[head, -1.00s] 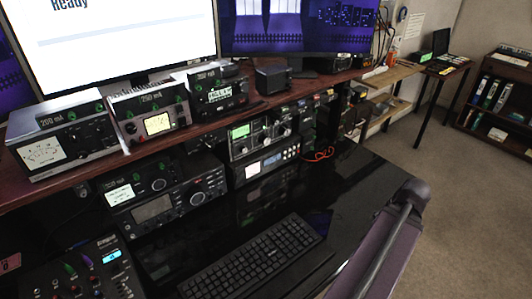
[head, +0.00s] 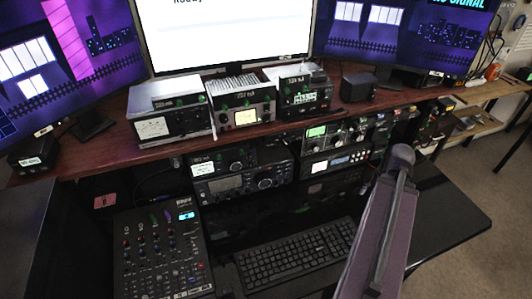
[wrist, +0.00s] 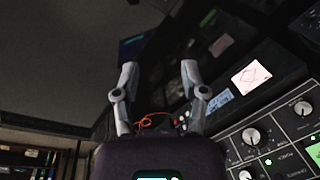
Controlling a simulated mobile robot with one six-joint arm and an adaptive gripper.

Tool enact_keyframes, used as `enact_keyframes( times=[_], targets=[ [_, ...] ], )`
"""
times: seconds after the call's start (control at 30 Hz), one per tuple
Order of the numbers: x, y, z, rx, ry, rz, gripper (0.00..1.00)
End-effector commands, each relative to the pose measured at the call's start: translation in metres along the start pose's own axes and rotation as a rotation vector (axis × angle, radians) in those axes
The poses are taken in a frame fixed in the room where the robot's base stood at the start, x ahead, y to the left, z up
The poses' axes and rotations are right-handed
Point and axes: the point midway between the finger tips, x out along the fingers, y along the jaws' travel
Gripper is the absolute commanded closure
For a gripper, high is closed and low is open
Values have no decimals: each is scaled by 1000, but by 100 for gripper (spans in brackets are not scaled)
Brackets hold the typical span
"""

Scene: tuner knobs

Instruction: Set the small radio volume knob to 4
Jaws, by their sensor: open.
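Several radios with knobs stand on the desk below the shelf in the head view. One is a small unit with a lit screen and a round knob (head: 237,166), on top of a wider radio (head: 238,187). Another, with a green screen (head: 336,133), is further right. I cannot tell which is the small radio, and no knob's setting can be read. In the wrist view, my gripper (wrist: 159,70) is open and empty. A grey radio panel with silver knobs (wrist: 251,136) is at its lower right, apart from the fingers. My gripper is out of the head view.
A keyboard (head: 293,255) and a mixer (head: 160,250) lie on the desk. Boxes with meters (head: 168,121) stand on the red-brown shelf (head: 90,157), overhanging the radios. An orange cable (wrist: 152,121) shows between the fingers. The black desk at right (head: 450,215) is clear.

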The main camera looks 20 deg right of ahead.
Motion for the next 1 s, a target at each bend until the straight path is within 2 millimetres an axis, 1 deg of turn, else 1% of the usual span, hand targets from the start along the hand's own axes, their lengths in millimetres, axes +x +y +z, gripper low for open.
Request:
enact_keyframes(
  times=[0.03,0.27,0.47,0.6,0.77,1.0],
  targets=[
    [-9,-16,1,-30,-5,5,45],
    [-24,-74,10,-151,-24,31,45],
    [-37,-123,22,-257,-38,54,45],
    [-46,-157,34,-331,-47,69,45],
    [-57,-194,49,-416,-55,87,45],
    [-74,-248,77,-545,-65,113,45]
  ],
)
